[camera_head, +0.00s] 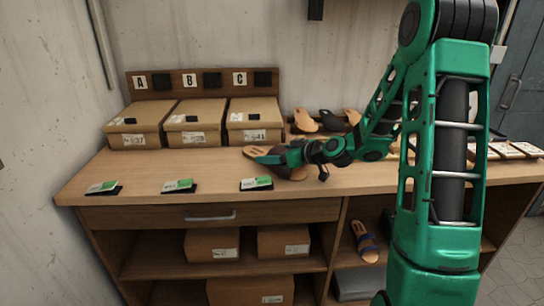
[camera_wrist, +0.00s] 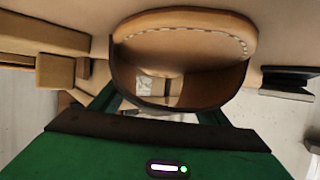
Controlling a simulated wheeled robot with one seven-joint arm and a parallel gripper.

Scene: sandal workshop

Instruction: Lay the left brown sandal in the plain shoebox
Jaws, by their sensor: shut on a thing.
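My gripper (camera_head: 278,156) is shut on a sandal (camera_head: 290,174) with a tan sole and a brown strap, held low over the worktop at its middle. In the wrist view the sandal (camera_wrist: 185,40) fills the top centre, with stitching along its tan sole edge. My gripper's fingers (camera_wrist: 158,105) reach to its strap, and their tips are partly hidden. I cannot tell whether it is the left sandal. Three tan shoeboxes stand at the back left under signs A, B and C: box A (camera_head: 137,125), box B (camera_head: 195,123) and box C (camera_head: 253,121). They look closed. I cannot tell which is plain.
Several cards lie along the worktop's (camera_head: 150,168) front edge, one (camera_head: 256,184) near the gripper. More sandals (camera_head: 306,121) stand on a rack behind my arm. The worktop before the boxes is mostly clear.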

